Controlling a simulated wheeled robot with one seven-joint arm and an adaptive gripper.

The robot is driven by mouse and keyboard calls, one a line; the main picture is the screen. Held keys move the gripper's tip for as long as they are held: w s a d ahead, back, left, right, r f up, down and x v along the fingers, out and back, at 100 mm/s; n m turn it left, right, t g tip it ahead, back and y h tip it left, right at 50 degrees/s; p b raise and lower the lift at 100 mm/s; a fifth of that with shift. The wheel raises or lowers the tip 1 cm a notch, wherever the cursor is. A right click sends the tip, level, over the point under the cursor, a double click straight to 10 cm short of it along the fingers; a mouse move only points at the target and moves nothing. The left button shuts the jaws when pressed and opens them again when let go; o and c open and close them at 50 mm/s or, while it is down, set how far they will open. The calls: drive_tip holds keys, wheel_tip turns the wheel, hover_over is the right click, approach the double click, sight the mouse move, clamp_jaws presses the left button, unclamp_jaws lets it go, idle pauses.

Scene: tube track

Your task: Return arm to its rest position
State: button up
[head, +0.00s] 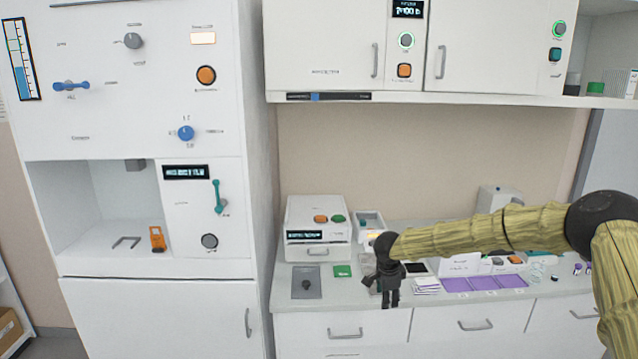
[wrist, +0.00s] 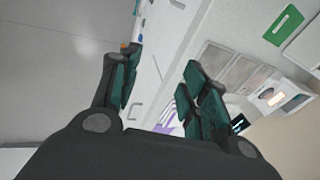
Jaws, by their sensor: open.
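My arm reaches in from the right in the head view. It is sleeved in yellowish ribbed cover with dark joints. My gripper (head: 391,298) hangs over the front part of the counter, fingers pointing down. In the wrist view my gripper (wrist: 162,92) has its two green-padded fingers apart, with nothing held between them. The gripper hides part of the counter behind it.
Wall cabinets (head: 325,45) hang above. A tall white cabinet (head: 150,310) stands left.

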drive_tip(key=s+a+f+n+b, duration=0.1)
drive_tip(key=s+f+n+b, duration=0.15)
drive_tip(key=s+f, duration=0.6)
drive_tip(key=s+a+f+n+t+h+b, duration=0.1)
drive_tip(key=s+f+n, duration=0.3)
drive_tip(key=s+f, duration=0.5)
drive_tip(key=s+a+f+n+b, duration=0.1)
drive_tip(key=s+a+f+n, duration=0.15)
drive_tip(key=s+f, duration=0.6)
drive_tip(key=s+d+f+n+g+b, duration=0.1)
drive_tip(key=s+d+f+n, duration=0.1)
drive_tip(key=s, duration=0.9)
drive_tip(key=s+d+f+n+g+y+b, duration=0.1)
drive_tip(key=s+d+f+n+g+b, duration=0.1)
drive_tip(key=s, duration=1)
drive_tip(key=s+d+f+n+g+y+b, duration=0.1)
drive_tip(key=s+f+n, duration=0.2)
drive_tip(key=s, duration=0.9)
drive_tip(key=shift+d+b, duration=0.3)
drive_tip(key=shift+d, duration=0.1)
